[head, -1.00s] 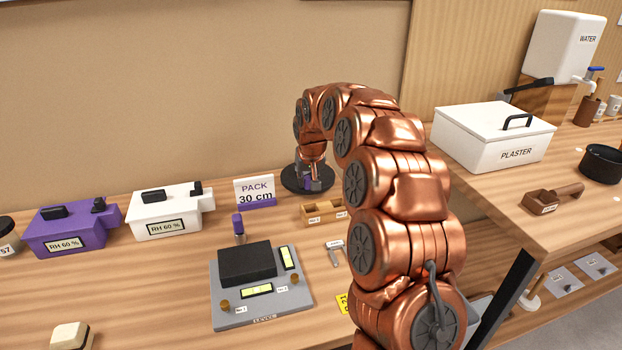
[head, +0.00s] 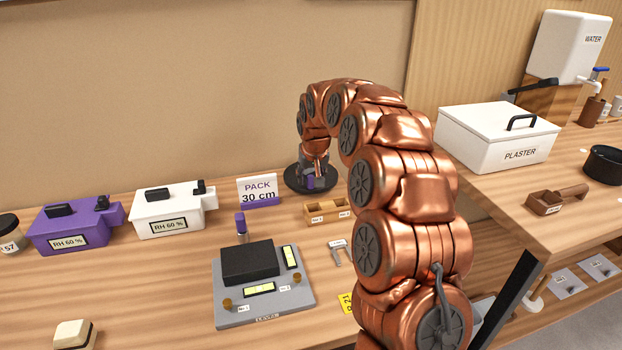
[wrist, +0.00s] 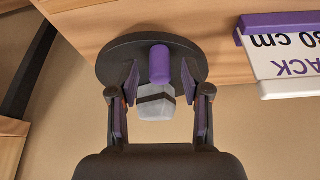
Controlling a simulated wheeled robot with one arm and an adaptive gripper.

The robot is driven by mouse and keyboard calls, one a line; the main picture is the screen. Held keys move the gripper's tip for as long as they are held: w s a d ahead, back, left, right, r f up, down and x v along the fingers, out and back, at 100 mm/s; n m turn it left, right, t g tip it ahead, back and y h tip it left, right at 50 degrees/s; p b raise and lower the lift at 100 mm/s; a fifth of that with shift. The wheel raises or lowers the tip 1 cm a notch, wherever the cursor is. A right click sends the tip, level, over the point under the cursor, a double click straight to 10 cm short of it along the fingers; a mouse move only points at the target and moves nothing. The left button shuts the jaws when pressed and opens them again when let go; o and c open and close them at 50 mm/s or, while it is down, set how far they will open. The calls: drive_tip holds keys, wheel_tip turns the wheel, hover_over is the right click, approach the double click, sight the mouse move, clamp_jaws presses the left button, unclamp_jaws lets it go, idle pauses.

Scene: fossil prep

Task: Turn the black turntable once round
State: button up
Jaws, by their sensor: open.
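The black turntable (head: 292,181) is a round disc on the bench near the back wall. It also fills the upper middle of the wrist view (wrist: 125,52). A purple upright peg (wrist: 159,64) and a pale grey faceted piece with a dark band (wrist: 156,105) show at the disc, between my fingers. Whether they are one object I cannot tell. My gripper (wrist: 156,82) is open, its fingers on either side of the peg with gaps at both sides. In the head view, my gripper (head: 311,179) is over the disc and partly hides it.
A PACK 30 cm sign (head: 258,191) stands left of the turntable. A small wooden box (head: 325,211) lies just in front. A grey levelling plate (head: 221,312), a purple-topped item (head: 241,227) and white (head: 168,210) and purple (head: 72,226) RH boxes stand left.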

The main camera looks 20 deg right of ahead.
drive_tip(key=v, duration=1.1)
drive_tip(key=s+a+g+p, duration=0.2)
drive_tip(key=s+p, duration=0.1)
drive_tip(key=s, duration=1.2)
drive_tip(key=s+a+r+n+g+p, duration=0.1)
drive_tip(key=s+a+g+p, duration=0.1)
drive_tip(key=s, duration=1.4)
drive_tip(key=s+a+g+p, duration=0.2)
drive_tip(key=s+a+p, duration=0.2)
drive_tip(key=s, duration=1.2)
drive_tip(key=shift+s+r+n+y+p, duration=0.2)
drive_tip(key=shift+s+n+y+p, duration=0.15)
drive_tip(key=shift+p, duration=0.65)
drive_tip(key=shift+w+a, duration=0.1)
